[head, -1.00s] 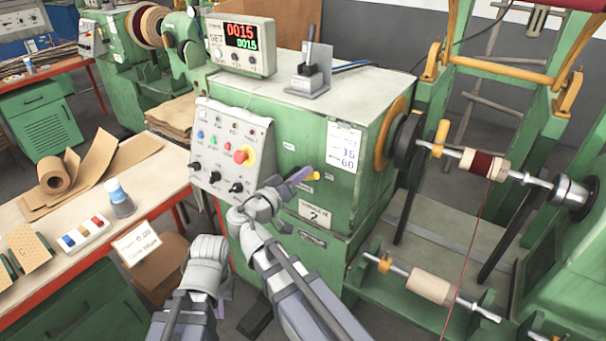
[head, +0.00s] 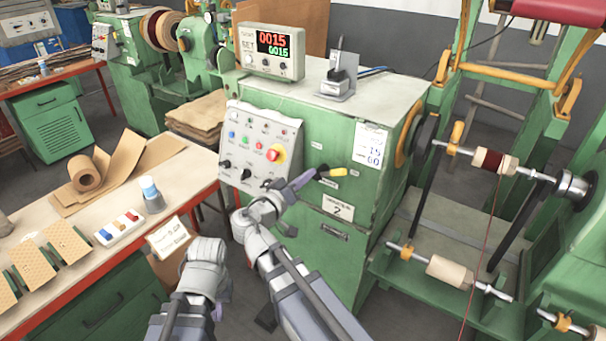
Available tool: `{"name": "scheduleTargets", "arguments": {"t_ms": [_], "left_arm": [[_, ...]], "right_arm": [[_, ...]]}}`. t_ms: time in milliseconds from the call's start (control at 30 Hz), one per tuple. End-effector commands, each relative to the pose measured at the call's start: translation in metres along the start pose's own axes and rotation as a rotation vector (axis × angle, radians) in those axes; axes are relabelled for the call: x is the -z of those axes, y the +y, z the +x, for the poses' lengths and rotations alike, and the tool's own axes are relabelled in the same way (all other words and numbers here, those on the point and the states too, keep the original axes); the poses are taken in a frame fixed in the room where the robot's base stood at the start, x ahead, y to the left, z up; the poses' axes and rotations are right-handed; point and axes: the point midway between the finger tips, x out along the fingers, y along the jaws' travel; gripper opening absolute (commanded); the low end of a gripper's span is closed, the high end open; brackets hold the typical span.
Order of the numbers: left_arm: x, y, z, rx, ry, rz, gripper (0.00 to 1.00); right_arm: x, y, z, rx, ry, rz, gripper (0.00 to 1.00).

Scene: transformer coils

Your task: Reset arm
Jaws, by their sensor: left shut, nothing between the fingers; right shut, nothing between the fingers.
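My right gripper (head: 303,181) is shut and empty, its grey-purple fingers pointing up and right in front of the green winding machine (head: 325,120). Its tip is close to the yellow-tipped lever (head: 335,171) in the picture; I cannot tell whether they touch. My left gripper (head: 218,309) hangs lower left, beside the workbench, its fingers mostly hidden behind my own wrist; it holds nothing. The control panel (head: 262,145) with a red emergency knob is above my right wrist.
The workbench (head: 190,195) at left carries a brown paper roll (head: 85,173), a bottle (head: 152,195) and a tray of coloured blocks (head: 118,228). Grey floor shows between bench and machine.

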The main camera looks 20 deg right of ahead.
Motion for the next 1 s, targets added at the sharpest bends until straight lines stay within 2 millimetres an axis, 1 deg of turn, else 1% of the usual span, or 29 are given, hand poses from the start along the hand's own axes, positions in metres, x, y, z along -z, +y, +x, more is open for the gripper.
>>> {"name": "scheduleTargets", "arguments": {"t_ms": [500, 567, 600, 667, 767, 800, 867, 900, 967, 1000], "left_arm": [[0.000, 0.000, 0.000, 0.000, 0.000, 0.000, 0.00], [0.000, 0.000, -0.001, 0.000, 0.000, 0.000, 0.00], [0.000, 0.000, -0.001, 0.000, 0.000, 0.000, 0.00], [0.000, 0.000, -0.001, 0.000, 0.000, 0.000, 0.00], [0.000, 0.000, -0.002, 0.000, 0.000, 0.000, 0.00], [0.000, 0.000, -0.003, 0.000, 0.000, 0.000, 0.00], [0.000, 0.000, -0.004, 0.000, 0.000, 0.000, 0.00], [0.000, 0.000, -0.004, 0.000, 0.000, 0.000, 0.00], [0.000, 0.000, -0.005, 0.000, 0.000, 0.000, 0.00], [0.000, 0.000, -0.005, 0.000, 0.000, 0.000, 0.00]], "right_arm": [[-0.001, 0.002, 0.000, 0.000, -0.002, 0.000, 0.00], [-0.004, 0.001, -0.001, 0.005, -0.014, -0.005, 0.00], [-0.009, 0.000, -0.002, 0.013, -0.034, -0.012, 0.00], [-0.022, -0.003, -0.004, 0.037, -0.089, -0.031, 0.00], [-0.057, -0.015, -0.017, 0.119, -0.239, -0.092, 0.00], [-0.074, -0.022, -0.025, 0.168, -0.313, -0.126, 0.00], [-0.099, -0.032, -0.042, 0.255, -0.422, -0.185, 0.00], [-0.115, -0.039, -0.055, 0.319, -0.491, -0.225, 0.00], [-0.137, -0.049, -0.077, 0.424, -0.589, -0.286, 0.00], [-0.149, -0.056, -0.094, 0.500, -0.648, -0.326, 0.00]]}}
